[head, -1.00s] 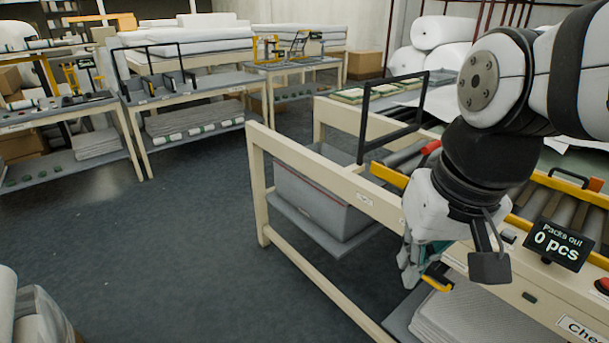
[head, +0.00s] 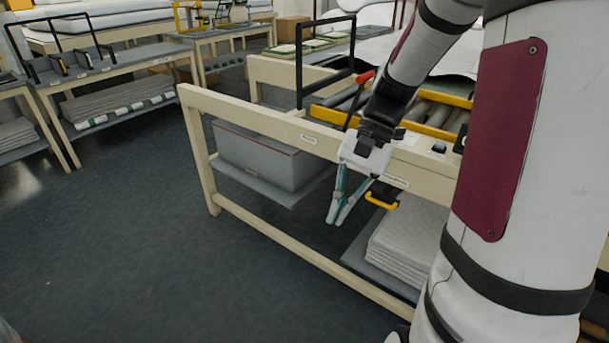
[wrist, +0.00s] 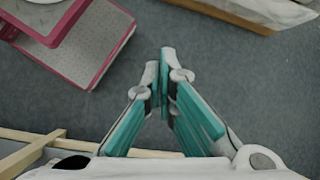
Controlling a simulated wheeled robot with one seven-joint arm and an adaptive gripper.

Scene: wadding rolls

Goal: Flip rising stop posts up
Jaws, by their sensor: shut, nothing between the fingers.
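My gripper (head: 335,221) points down in front of the roller table's cream front rail (head: 330,147), with its teal-padded fingers together and empty. It also shows shut in the wrist view (wrist: 165,54), over bare floor. A lever with a red grip (head: 365,77) stands tilted at the table's near left end, just behind my wrist. A yellow handle (head: 381,202) sits below the rail, right of my fingers and apparently apart from them. The rollers (head: 440,115) lie between yellow side rails, partly hidden by my arm. I cannot make out any stop posts.
A black hoop frame (head: 299,68) rises at the table's left end. A grey box (head: 265,160) and stacked grey sheets (head: 408,240) lie on the lower shelf. Other benches (head: 110,85) stand at the back left. The floor (head: 120,230) in front is clear.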

